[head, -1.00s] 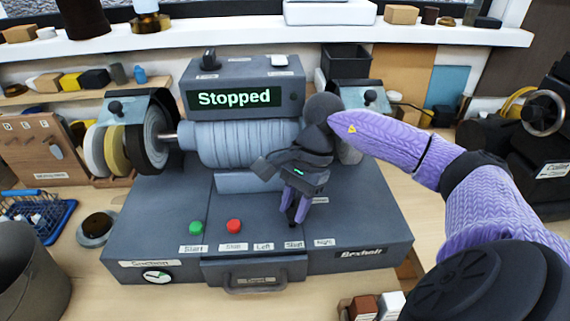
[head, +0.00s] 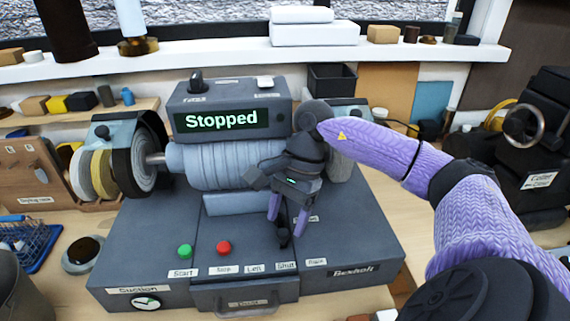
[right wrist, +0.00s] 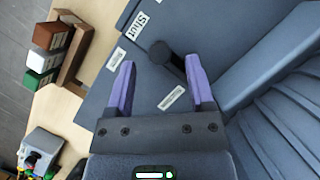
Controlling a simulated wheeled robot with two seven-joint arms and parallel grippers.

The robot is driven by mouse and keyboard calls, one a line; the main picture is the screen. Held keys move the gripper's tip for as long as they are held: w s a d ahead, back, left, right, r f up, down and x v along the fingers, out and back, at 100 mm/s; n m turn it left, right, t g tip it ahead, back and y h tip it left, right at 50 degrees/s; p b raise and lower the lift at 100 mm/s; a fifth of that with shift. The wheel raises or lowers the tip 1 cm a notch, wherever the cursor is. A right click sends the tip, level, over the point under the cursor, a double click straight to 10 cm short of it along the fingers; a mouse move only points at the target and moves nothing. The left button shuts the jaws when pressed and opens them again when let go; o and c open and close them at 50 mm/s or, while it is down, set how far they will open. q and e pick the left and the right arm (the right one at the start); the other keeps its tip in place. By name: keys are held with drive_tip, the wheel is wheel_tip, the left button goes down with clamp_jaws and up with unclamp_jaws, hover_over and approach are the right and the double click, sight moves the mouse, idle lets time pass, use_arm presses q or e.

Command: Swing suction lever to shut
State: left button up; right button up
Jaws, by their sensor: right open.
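The suction lever (head: 283,237) is a short black lever with a round knob on the sloped front of the grey machine, above the Shut label (head: 286,266). In the right wrist view the lever knob (right wrist: 160,51) lies between my fingertips in the picture, its stem running toward the right-hand finger. I cannot tell whether they touch. The Shut label (right wrist: 140,25) is just beyond the knob. My right gripper (head: 288,220) is open, its purple fingers pointing down above the lever. It also shows in the right wrist view (right wrist: 157,82). My left gripper is not in view.
The machine's display (head: 222,120) reads "Stopped". A green button (head: 185,251) and a red button (head: 223,248) sit left of the lever. Grinding wheels (head: 120,165) flank the ribbed motor housing. The front panel around the lever is otherwise clear.

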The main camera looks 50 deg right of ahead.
drive_tip(key=p+v, duration=0.1)
drive_tip(key=v, duration=0.7)
